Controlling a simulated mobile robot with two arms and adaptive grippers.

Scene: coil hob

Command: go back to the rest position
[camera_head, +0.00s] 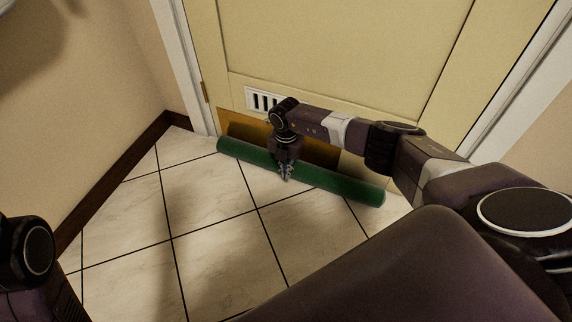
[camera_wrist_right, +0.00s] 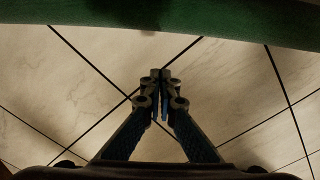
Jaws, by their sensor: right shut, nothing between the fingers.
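My right gripper (camera_head: 286,174) points down in front of the green roll (camera_head: 335,183) in the head view. In the right wrist view the fingers (camera_wrist_right: 160,78) are together with nothing between them, over floor tiles. The green roll (camera_wrist_right: 250,20) crosses the top of that view, apart from the fingertips there. In the head view the gripper covers part of the roll. At the lower left of the head view, part of my left arm shows, but its gripper is out of view.
The roll lies on the tiled floor (camera_head: 205,205) along the foot of a closed cream door (camera_head: 340,45) with a white vent (camera_head: 262,100). A wall with a dark skirting board (camera_head: 115,180) stands at left. The tiles at middle left are clear.

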